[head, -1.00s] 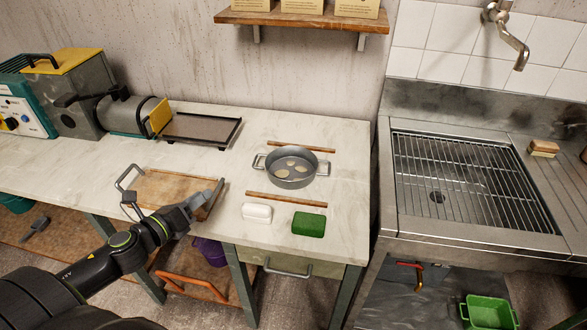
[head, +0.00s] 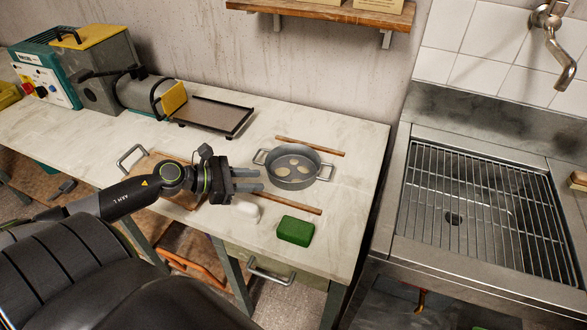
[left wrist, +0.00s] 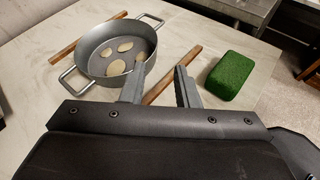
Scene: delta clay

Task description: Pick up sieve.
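The sieve is most likely the round grey pan-like vessel (head: 292,184) with two side handles, standing upright on the pale worktop; I cannot see whether its bottom is mesh. Several tan discs lie inside it. It also shows in the left wrist view (left wrist: 88,68), at the upper left. My left gripper (head: 258,180) is open and empty, just left of and in front of the sieve near its left handle. My right gripper is not in view.
Wooden strips lie behind (head: 311,146) and in front (head: 300,206) of the sieve. A black-framed tray (head: 212,113) stands back left. A sink with a grid (head: 490,205) is right.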

